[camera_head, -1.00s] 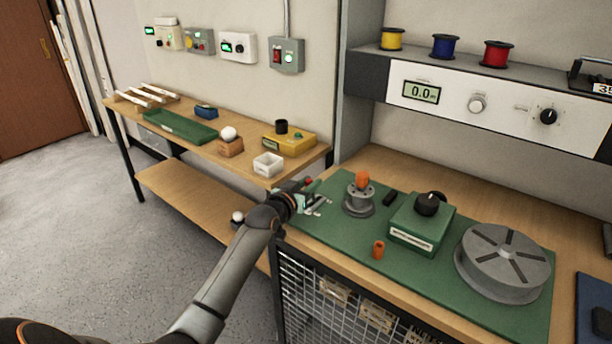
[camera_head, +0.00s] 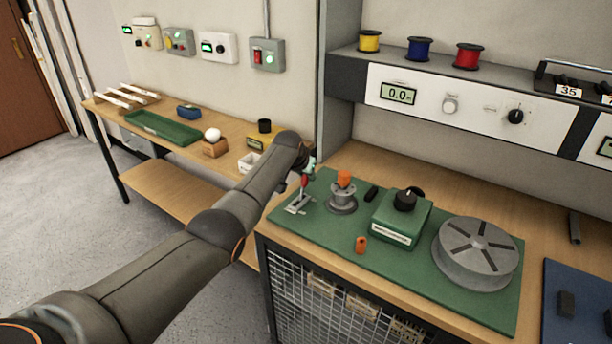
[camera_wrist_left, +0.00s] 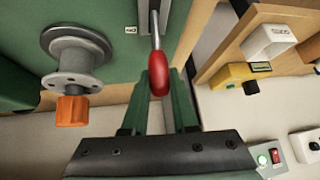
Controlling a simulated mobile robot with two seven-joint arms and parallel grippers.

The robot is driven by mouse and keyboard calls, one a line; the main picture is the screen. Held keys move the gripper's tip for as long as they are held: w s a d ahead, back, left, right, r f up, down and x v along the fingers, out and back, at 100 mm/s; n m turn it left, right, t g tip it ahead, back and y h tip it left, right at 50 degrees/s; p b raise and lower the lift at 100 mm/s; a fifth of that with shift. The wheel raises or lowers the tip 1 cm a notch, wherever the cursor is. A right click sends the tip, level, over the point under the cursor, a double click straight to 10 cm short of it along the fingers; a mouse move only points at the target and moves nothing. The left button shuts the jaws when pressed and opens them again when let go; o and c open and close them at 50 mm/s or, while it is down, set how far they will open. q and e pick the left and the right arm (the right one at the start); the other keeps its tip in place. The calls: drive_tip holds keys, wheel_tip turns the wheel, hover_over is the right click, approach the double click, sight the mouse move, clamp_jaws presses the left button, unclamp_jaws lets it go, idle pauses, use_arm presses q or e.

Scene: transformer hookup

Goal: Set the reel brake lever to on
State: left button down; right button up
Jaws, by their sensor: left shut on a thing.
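The reel brake lever has a thin metal shaft and a red grip (camera_head: 304,182). It rises from a grey slotted plate (camera_head: 297,204) at the left end of the green mat. In the left wrist view the red grip (camera_wrist_left: 161,72) lies at the tips of my left gripper's green fingers (camera_wrist_left: 166,85). My left gripper (camera_head: 307,171) is shut on the red grip; the arm partly hides it in the head view. A small white label (camera_wrist_left: 131,30) sits beside the slot, too small to read surely. My right gripper is not in view.
A grey spool with an orange top (camera_head: 342,192) stands close right of the lever. Beyond it are a green box with a black knob (camera_head: 397,220) and a large grey disc (camera_head: 474,252). A second bench (camera_head: 222,168) with a white tray stands left.

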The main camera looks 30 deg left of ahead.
use_arm(q)
drive_tip(key=shift+w+f+g, duration=0.1)
drive_tip(key=shift+w+g, duration=0.15)
drive_tip(key=shift+g, duration=0.15)
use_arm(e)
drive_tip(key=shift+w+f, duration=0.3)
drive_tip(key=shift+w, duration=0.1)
use_arm(q)
drive_tip(key=c, duration=0.7)
unclamp_jaws()
drive_tip(key=shift+f, duration=0.1)
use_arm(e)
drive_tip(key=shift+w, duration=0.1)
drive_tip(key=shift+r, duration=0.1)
use_arm(q)
drive_tip(key=p+v, duration=0.2)
drive_tip(key=shift+r, duration=0.35)
drive_tip(key=shift+p+v, duration=0.35)
drive_tip(key=shift+v, duration=4.65)
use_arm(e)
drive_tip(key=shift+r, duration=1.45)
use_arm(q)
drive_tip(key=shift+f, duration=0.15)
